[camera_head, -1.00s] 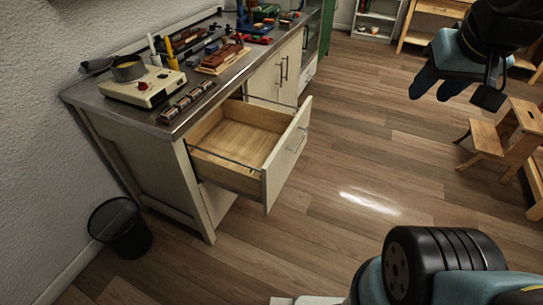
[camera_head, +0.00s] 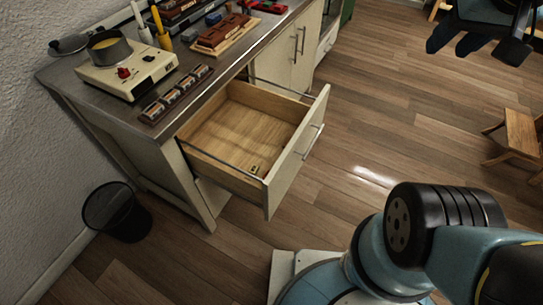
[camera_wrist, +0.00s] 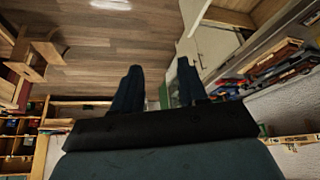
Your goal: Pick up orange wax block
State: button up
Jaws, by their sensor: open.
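I cannot make out a clearly orange wax block in any view. A small dark and yellowish item (camera_head: 254,168) lies in the front corner of the open drawer (camera_head: 238,128); it is too small to identify. A rack of several small blocks (camera_head: 176,94) sits on the counter's front edge, their colours hard to tell. My gripper (camera_head: 460,43) is at the top right of the head view, far from the counter and drawer. In the wrist view my gripper (camera_wrist: 159,66) is open, with nothing between its fingers.
A hot plate (camera_head: 127,72) with a pot (camera_head: 109,47) stands on the counter (camera_head: 62,75). The drawer sticks out into the room. A black bin (camera_head: 117,211) stands at lower left and a wooden step stool (camera_head: 522,138) at right. The floor between is clear.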

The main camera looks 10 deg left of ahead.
jog(key=shift+o, duration=0.2)
jog(key=shift+o, duration=0.9)
jog(key=shift+a, duration=0.1)
jog(key=shift+o, duration=0.7)
jog(key=shift+w+a+f, duration=0.15)
jog(key=shift+w+a, duration=0.1)
jog(key=shift+w, duration=0.1)
jog(key=w+a+f+m+g+y, duration=0.1)
jog(key=w+a+f+g+y, duration=0.1)
jog(key=w+a+f, duration=0.65)
jog(key=w+a+f+m+g+y, duration=0.15)
jog(key=w+a+f, duration=0.35)
jog(key=a+f, duration=0.55)
jog(key=a+f+m+g, duration=0.1)
jog(key=a+f+g, duration=0.1)
jog(key=a+f, duration=0.75)
jog(key=shift+s+a+f+m+h, duration=0.35)
jog(key=shift+s+f+h, duration=0.35)
jog(key=shift+f, duration=4.75)
jog(key=shift+s+a+f+m+h, duration=0.4)
jog(key=shift+s+f, duration=0.4)
jog(key=shift+f, duration=4.7)
jog(key=shift+s+a+f+m+h, duration=0.25)
jog(key=shift+s+f+h, duration=0.45)
jog(key=shift+f, duration=4.75)
